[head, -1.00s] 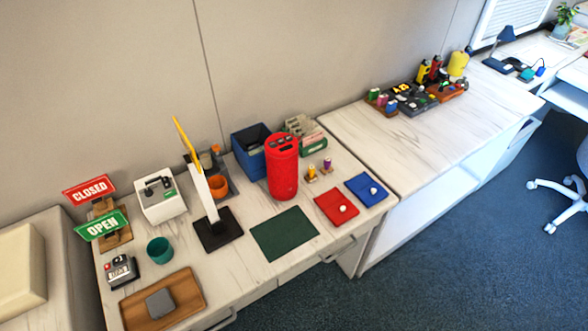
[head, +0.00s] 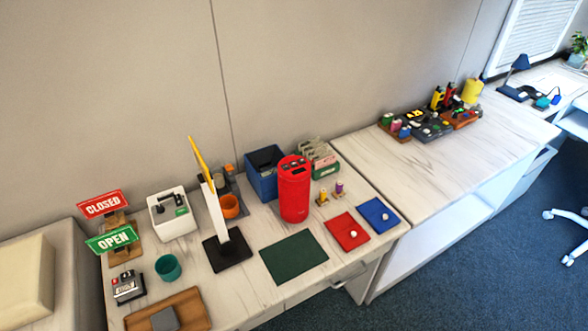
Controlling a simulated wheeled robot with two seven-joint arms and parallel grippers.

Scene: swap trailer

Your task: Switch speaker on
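The speaker is most likely the red upright cylinder (head: 294,192) on the near table, with small dark buttons on its slanted top. It stands behind the green mat, in front of the blue bin. Whether it is on or off cannot be told from here. Neither of my grippers shows in the head view.
A green mat (head: 293,257) lies clear in front of the cylinder. A blue bin (head: 262,178) stands behind it. A black-based stand (head: 227,250) is at its left, red (head: 347,232) and blue (head: 377,215) mats at its right. OPEN and CLOSED signs (head: 112,240) stand far left.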

